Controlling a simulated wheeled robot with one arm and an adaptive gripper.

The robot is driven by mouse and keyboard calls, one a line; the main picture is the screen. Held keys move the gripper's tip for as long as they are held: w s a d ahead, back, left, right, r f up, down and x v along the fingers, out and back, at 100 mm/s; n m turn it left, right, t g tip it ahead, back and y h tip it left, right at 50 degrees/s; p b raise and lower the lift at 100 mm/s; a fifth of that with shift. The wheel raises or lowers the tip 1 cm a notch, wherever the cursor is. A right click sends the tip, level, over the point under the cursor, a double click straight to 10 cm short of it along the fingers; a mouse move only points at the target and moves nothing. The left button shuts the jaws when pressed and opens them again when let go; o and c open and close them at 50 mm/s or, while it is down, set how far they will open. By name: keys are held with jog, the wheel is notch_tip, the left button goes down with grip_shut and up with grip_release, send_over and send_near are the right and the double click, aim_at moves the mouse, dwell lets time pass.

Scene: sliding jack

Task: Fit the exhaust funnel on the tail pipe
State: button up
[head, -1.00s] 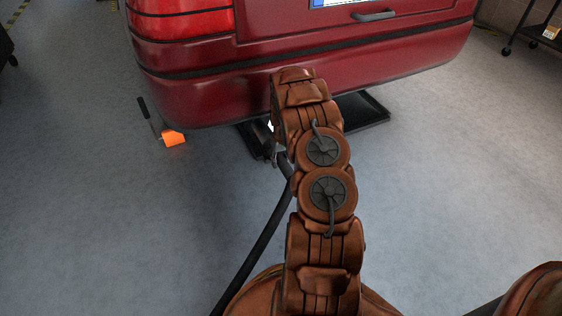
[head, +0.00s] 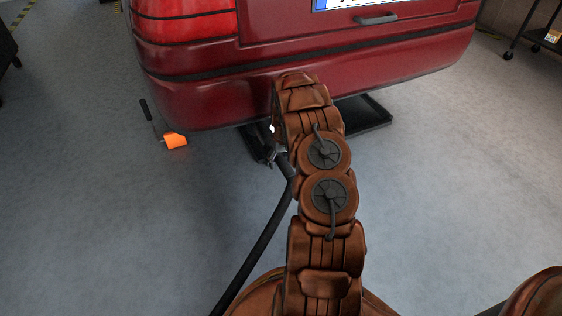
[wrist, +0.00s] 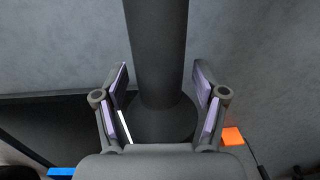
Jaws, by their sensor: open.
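In the wrist view, the exhaust funnel (wrist: 162,118) is a dark grey flared piece on a thick dark hose (wrist: 157,40). My gripper (wrist: 160,90) is open, with one finger on each side of the funnel and hose. Gaps show between the fingers and the hose; I cannot tell whether either touches the flare. In the head view the hose (head: 262,238) runs from the lower left up to my gripper (head: 272,155), which is mostly hidden behind my arm under the red car's bumper (head: 215,105). The tail pipe does not show in either view.
A black tray (head: 365,113) lies on the floor under the car's rear. An orange block (head: 175,141) with a black handle stands on the floor left of the bumper. A dark cart (head: 540,35) stands at the far right.

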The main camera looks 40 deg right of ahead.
aim_at(282, 157)
jog(key=shift+r, duration=0.1)
jog(key=r, duration=1.1)
jog(key=shift+d, duration=0.3)
jog(key=shift+r, duration=0.4)
